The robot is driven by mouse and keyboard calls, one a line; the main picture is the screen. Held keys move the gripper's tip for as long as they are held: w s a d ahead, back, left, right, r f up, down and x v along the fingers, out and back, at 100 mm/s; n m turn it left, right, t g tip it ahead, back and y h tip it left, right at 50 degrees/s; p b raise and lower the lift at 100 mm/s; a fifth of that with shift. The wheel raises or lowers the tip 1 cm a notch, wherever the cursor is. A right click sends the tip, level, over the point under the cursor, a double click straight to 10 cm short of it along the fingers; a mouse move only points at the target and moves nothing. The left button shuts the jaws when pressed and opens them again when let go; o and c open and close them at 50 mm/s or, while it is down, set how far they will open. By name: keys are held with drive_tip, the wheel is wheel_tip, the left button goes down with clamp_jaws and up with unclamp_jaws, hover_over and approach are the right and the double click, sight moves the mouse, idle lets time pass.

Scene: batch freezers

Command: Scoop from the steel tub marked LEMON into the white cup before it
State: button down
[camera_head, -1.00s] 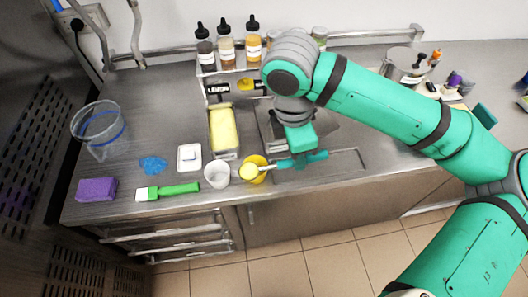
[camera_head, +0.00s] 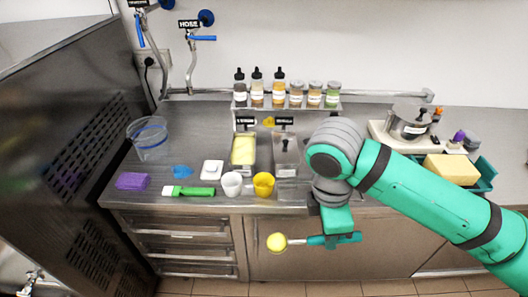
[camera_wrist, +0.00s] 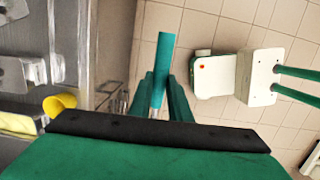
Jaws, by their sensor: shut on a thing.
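My gripper (camera_head: 338,236) is shut on the teal handle (camera_wrist: 162,65) of a scoop. The scoop lies level with a round pale yellow ball (camera_head: 277,242) at its left end; it shows in front of the cabinet doors, clear of the cups. The LEMON tub (camera_head: 244,167) is a narrow steel tub holding pale yellow contents; its sign (camera_head: 245,121) is too small to read clearly now. The white cup (camera_head: 232,184) stands upright before it near the counter's front edge; its inside is unclear. A yellow cup (camera_head: 263,184) stands right of it, also showing in the wrist view (camera_wrist: 60,103).
A second steel tub (camera_head: 286,171) stands right of the LEMON tub. Left on the counter are a green-handled spatula (camera_head: 190,191), a white lidded box (camera_head: 212,169), a purple sponge (camera_head: 132,181) and a clear jug (camera_head: 148,143). Several bottles line the shelf behind.

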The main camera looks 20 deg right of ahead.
drive_tip(key=w+a+f+m, duration=0.4)
drive_tip(key=a+f, duration=0.3)
drive_tip(key=f, duration=0.8)
drive_tip(key=w+a+f+m+g+y, duration=0.1)
drive_tip(key=w+a+f+m, duration=0.4)
drive_tip(key=f, duration=1)
drive_tip(key=w+a+f+m, duration=0.4)
drive_tip(key=a+f+m, duration=0.2)
drive_tip(key=a+f, duration=0.5)
wheel_tip(320, 180, down, 4)
drive_tip(key=shift+w+a+y, duration=0.2)
drive_tip(key=shift+w+y, duration=0.05)
drive_tip(key=shift+y, duration=0.15)
